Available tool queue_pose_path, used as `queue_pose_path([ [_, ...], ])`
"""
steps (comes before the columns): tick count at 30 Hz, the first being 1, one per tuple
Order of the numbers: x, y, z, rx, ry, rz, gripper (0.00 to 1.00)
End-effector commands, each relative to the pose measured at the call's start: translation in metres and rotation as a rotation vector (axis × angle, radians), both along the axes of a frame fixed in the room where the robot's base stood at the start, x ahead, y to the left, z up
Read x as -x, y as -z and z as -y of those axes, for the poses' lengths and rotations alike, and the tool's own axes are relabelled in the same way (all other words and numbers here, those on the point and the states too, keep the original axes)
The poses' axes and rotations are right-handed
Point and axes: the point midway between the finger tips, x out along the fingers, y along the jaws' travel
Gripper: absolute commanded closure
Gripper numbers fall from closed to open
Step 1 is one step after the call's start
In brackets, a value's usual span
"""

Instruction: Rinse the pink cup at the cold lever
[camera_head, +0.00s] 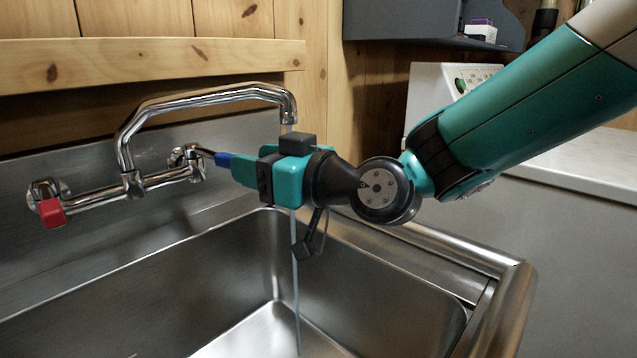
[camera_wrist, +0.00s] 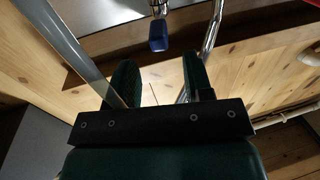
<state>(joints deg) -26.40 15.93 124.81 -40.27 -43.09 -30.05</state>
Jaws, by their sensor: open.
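The cold lever, with a blue end (camera_head: 222,159), sticks out from the right side of the wall-mounted chrome faucet (camera_head: 132,184). My gripper (camera_head: 240,168) is at the lever, its fingers pointing left toward the faucet. In the wrist view the blue lever end (camera_wrist: 158,36) lies just beyond and between the open fingers (camera_wrist: 158,72); no clear contact shows. A thin stream of water (camera_head: 296,270) runs from the spout (camera_head: 288,104) into the sink, passing by my gripper. The pink cup is in neither view.
The steel sink basin (camera_head: 150,300) is below and looks empty where visible. A red lever (camera_head: 51,212) is on the faucet's left. A grey shelf (camera_head: 400,22) hangs at upper right, above a white appliance (camera_head: 425,85) and a pale counter (camera_head: 590,165).

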Motion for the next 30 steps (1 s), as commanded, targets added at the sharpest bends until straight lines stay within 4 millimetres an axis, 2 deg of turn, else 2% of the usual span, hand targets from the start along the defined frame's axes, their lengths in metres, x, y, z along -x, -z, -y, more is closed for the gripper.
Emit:
queue_pose_path([
  [1, 0.007, 0.003, 0.013, -0.001, 0.005, 0.001, 0.53],
  [6, 0.032, 0.004, 0.048, -0.001, 0.006, 0.001, 0.53],
  [12, 0.053, 0.002, 0.079, 0.001, 0.007, 0.001, 0.53],
  [18, 0.063, 0.001, 0.091, 0.001, 0.004, 0.001, 0.53],
  [27, 0.064, 0.0, 0.092, 0.001, 0.002, 0.001, 0.53],
  [30, 0.064, -0.006, 0.092, 0.001, 0.002, 0.001, 0.53],
])
